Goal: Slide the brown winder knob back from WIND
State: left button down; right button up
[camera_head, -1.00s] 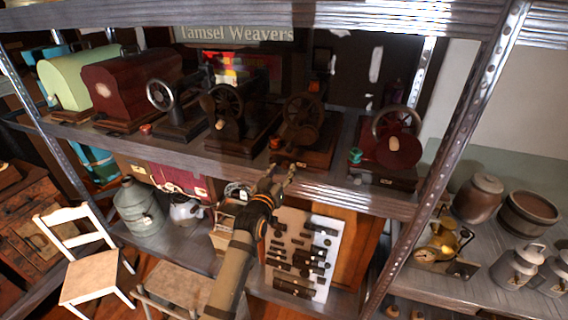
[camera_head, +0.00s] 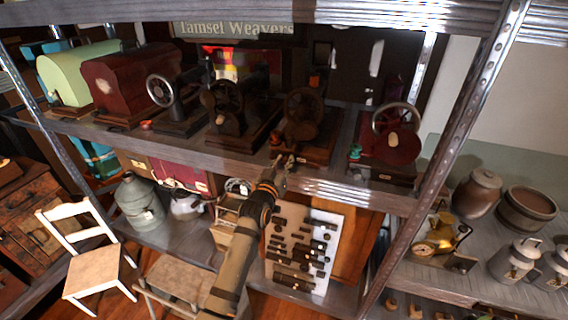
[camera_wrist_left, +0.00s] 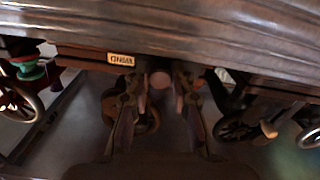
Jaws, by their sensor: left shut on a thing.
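The brown winder knob (camera_wrist_left: 160,79) shows in the left wrist view as a small round brownish-pink end between the two fingers of my left gripper (camera_wrist_left: 160,90). The fingers stand on either side of it, at the edge of the shelf. In the head view my left gripper (camera_head: 282,163) reaches up to the front edge of the middle shelf, below a dark sewing machine (camera_head: 303,118) with a handwheel. The knob is hidden or too small to tell there. A small pale label (camera_wrist_left: 121,60) sits beside the fingers; I cannot read it surely. My right gripper is not in view.
A machine with a red wheel (camera_head: 392,147) stands to the right and another dark machine (camera_head: 228,110) to the left. The shelf edge (camera_head: 345,184) runs close under the gripper. A steel upright (camera_head: 445,150) stands further right. A board of small dark parts (camera_head: 302,250) is below.

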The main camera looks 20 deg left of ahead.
pick_arm(q)
jog(key=a, duration=0.3)
jog(key=shift+a, duration=0.3)
jog(key=shift+d, duration=0.1)
jog(key=shift+r, duration=0.1)
